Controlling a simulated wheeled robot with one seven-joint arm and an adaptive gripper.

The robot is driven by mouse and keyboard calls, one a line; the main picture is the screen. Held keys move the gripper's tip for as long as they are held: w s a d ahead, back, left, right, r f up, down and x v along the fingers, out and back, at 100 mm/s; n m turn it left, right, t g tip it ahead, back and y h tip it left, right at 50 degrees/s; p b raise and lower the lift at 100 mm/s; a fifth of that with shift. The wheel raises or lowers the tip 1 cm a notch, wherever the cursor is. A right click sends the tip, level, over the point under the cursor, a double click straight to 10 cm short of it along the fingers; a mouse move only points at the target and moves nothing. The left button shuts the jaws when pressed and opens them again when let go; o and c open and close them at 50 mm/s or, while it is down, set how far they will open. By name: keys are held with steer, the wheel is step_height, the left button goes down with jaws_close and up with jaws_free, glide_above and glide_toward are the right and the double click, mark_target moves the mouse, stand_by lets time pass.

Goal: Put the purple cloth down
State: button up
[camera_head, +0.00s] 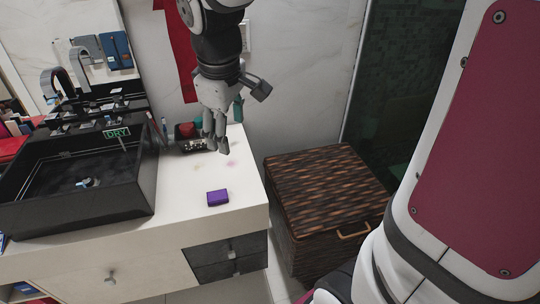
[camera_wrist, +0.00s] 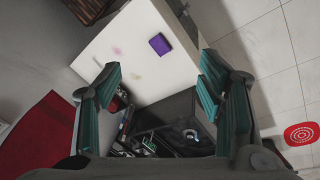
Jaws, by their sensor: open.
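The purple cloth (camera_head: 217,197) lies as a small folded block on the white counter, near its front edge and right of the black sink. In the wrist view the cloth (camera_wrist: 159,44) lies on the counter, beyond the fingertips and between their lines. My gripper (camera_head: 217,146) is above the counter, behind the cloth and apart from it. In the wrist view my gripper's green-padded fingers (camera_wrist: 158,75) are wide apart with nothing between them.
The black vessel sink (camera_head: 80,185) with a dark faucet stands left on the white counter (camera_head: 185,205). A dark tray (camera_head: 190,140) with small items sits at the back. A brown wicker hamper (camera_head: 325,190) stands right of the counter. Counter around the cloth is clear, with faint stains.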

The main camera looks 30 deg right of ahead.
steer(key=s+r+m+t, duration=0.1)
steer(key=s+r+m, duration=0.1)
steer(key=s, duration=0.6)
steer(key=s+r+m+t, duration=0.1)
steer(key=s+m, duration=0.3)
steer(key=s, duration=0.5)
steer(key=shift+s+a+r+m+y, duration=0.25)
steer(key=shift+a+r+m+y, duration=0.15)
steer(key=shift+r, duration=0.25)
steer(key=shift+o, duration=0.6)
